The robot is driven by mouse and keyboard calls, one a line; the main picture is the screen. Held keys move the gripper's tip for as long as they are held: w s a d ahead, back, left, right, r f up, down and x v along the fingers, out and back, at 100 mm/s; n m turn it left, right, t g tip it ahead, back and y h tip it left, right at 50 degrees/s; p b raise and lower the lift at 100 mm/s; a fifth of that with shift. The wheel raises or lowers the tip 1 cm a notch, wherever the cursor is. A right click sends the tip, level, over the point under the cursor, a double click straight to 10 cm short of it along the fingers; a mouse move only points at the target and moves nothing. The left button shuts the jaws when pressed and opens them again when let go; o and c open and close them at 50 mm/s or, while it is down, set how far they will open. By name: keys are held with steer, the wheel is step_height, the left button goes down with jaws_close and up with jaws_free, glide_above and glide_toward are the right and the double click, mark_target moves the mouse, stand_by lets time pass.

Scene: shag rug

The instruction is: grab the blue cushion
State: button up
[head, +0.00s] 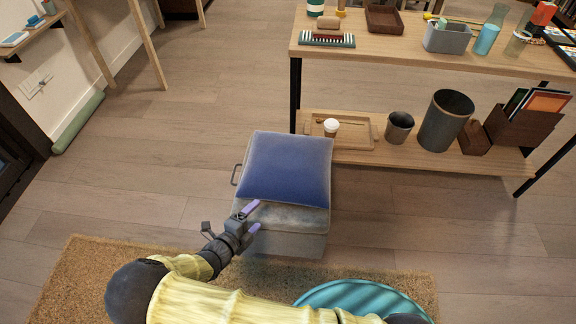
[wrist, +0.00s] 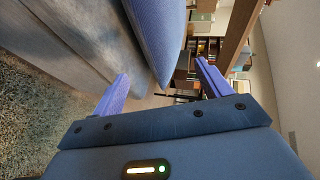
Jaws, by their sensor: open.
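The blue cushion (head: 286,165) lies flat on top of a grey upholstered ottoman (head: 290,244) in the head view. In the wrist view the cushion (wrist: 159,32) shows as a blue edge at the top middle, with the grey ottoman (wrist: 80,38) to its left. My gripper (head: 252,218) is at the near left corner of the ottoman, just short of the cushion's near edge. Its two purple fingers are spread apart with nothing between them. In the wrist view the open gripper (wrist: 163,80) has the cushion beyond its fingertips. I cannot tell whether a finger touches the ottoman.
A two-level wooden shelf table (head: 400,67) stands behind and right of the ottoman. Its lower shelf bears a tray with a cup (head: 331,127), and bins (head: 445,120). A shag rug (head: 85,275) and a teal ribbed round thing (head: 362,298) are in front. The floor left of the ottoman is clear.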

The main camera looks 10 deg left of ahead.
mark_target(279, 193)
steer(key=b+x, duration=0.3)
steer(key=x, duration=0.9)
steer(key=shift+d+f, duration=0.1)
steer(key=shift+s, duration=0.15)
steer(key=shift+b+x, duration=1.1)
steer(key=shift+x, duration=1.5)
steer(key=c, duration=0.8)
steer(key=shift+c, duration=0.2)
step_height(279, 193, up, 10)
steer(key=p, duration=0.4)
steer(key=shift+d, duration=0.1)
